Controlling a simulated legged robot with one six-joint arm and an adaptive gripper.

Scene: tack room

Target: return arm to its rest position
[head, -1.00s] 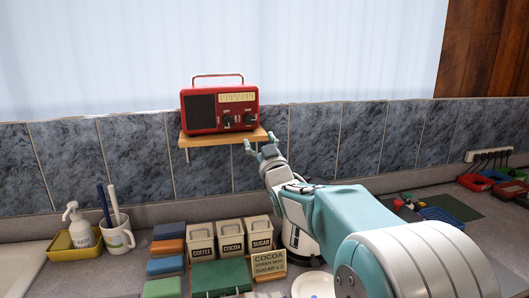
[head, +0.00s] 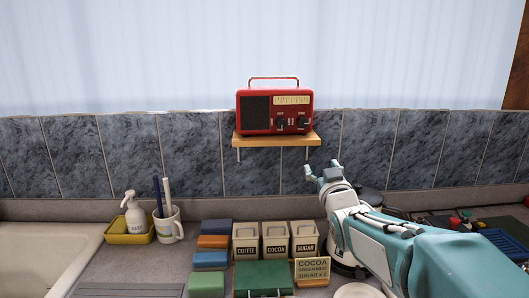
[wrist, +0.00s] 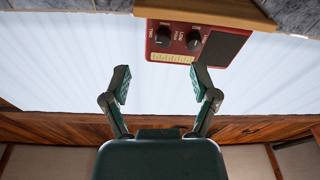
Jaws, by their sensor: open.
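My gripper (head: 322,172) is open and empty in the head view, below and to the right of the wooden shelf. My arm reaches in from the lower right. The wrist view shows both fingers of the gripper (wrist: 160,84) spread apart with nothing between them. A red radio (head: 275,111) stands upright on the small wooden shelf (head: 277,140) on the tiled wall. The radio (wrist: 196,43) and the shelf (wrist: 205,10) appear upside down at the top of the wrist view. The gripper is apart from both.
On the counter, coffee, cocoa and sugar canisters (head: 275,238) stand behind a green box (head: 263,277) and a cocoa sign (head: 312,271). Colored blocks (head: 210,259), a mug (head: 168,225) and a soap bottle (head: 135,213) are left. A kettle-like item (head: 344,262) is partly hidden by my arm.

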